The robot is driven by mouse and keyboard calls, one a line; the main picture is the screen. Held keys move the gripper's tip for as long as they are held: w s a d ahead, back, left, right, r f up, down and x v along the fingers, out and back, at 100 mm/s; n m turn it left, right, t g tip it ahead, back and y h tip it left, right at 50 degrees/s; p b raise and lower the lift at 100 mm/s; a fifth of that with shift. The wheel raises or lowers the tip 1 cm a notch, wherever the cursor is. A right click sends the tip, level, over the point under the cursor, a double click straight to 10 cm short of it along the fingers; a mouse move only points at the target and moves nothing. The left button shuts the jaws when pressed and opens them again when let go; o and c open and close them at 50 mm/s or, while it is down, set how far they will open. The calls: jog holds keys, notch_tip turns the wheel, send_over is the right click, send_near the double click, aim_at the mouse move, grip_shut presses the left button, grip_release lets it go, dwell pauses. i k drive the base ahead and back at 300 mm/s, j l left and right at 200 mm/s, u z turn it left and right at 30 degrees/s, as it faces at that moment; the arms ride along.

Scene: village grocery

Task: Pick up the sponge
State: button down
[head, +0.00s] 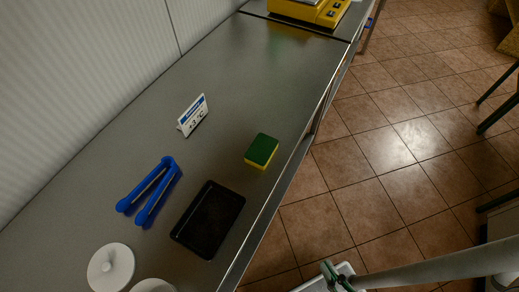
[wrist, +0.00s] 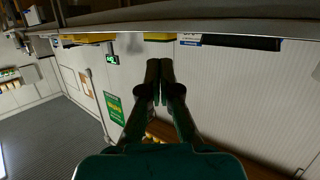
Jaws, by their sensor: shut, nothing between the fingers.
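The sponge (head: 262,149), green on top and yellow below, lies on the steel counter (head: 285,75) near its right edge in the head view. In the wrist view, a small yellow strip (wrist: 159,36) at the counter edge, above my fingertips in the picture, looks like the sponge. My gripper (wrist: 160,82) is shut and empty, its dark fingers together. In the head view, part of it (head: 331,272) shows at the bottom, beyond the counter's edge over the floor, apart from the sponge.
A black tray (head: 208,220), blue tongs (head: 150,190) and a white lid with a knob (head: 110,268) lie near the sponge. A small price sign (head: 192,115) stands behind. A yellow scale (head: 312,10) is at the far end. Tiled floor (head: 400,140) lies right of the counter.

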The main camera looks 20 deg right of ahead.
aim_at(260, 154)
jog(key=k+j+z, duration=0.2)
jog(key=z, duration=0.15)
jog(key=k+j+z, duration=0.1)
jog(key=k+z, duration=0.6)
jog(key=i+j, duration=0.05)
jog(key=i, duration=0.05)
